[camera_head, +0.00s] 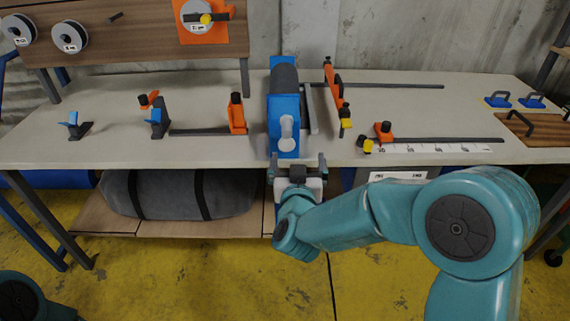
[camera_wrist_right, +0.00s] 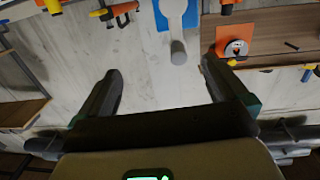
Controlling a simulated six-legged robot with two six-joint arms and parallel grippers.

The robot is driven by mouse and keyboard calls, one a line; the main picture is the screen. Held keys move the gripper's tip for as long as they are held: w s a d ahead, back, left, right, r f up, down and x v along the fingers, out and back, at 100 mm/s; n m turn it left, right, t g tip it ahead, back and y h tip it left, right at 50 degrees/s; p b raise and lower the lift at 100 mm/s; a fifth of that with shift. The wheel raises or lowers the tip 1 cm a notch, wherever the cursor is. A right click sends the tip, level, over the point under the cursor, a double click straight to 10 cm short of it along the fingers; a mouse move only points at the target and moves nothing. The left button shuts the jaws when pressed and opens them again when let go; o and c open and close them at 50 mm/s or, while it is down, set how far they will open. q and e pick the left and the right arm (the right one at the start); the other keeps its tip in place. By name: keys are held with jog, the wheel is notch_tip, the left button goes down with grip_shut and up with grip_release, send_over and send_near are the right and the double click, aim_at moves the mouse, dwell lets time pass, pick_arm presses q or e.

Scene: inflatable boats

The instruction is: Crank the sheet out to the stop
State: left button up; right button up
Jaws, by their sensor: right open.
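A blue feeder (camera_head: 276,141) carrying a dark grey roll (camera_head: 285,79) stands at the middle of the bench. A light grey crank (camera_head: 286,130) is on its front, with its knob facing me. In the right wrist view, the crank (camera_wrist_right: 178,50) shows against the blue housing (camera_wrist_right: 191,18). My right gripper (camera_head: 297,166) is just below and in front of the crank at the bench's front edge. Its fingers (camera_wrist_right: 160,70) are spread, with nothing between them. I cannot make out a drawn-out sheet. My left gripper is out of view.
An orange clamp (camera_head: 383,133) stands by a scale strip (camera_head: 435,148) on the right. Another orange-and-black clamp (camera_head: 237,115) stands left of the feeder. A long orange piece (camera_head: 333,85) is close on its right. A grey bundle (camera_head: 180,194) lies on the lower shelf.

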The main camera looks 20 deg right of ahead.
aim_at(288, 135)
jog(key=shift+t+y, duration=0.3)
jog(key=shift+t, duration=0.2)
jog(key=w, duration=0.3)
jog(key=w+r+p, duration=0.1)
jog(key=w, duration=0.5)
jog(key=shift+w+d+r+p, duration=0.15)
jog(key=shift+d+r+p, duration=0.05)
jog(key=shift+r+p, duration=0.15)
jog(key=shift+x, duration=0.95)
jog(key=c, duration=1.6)
jog(key=shift+f, duration=0.1)
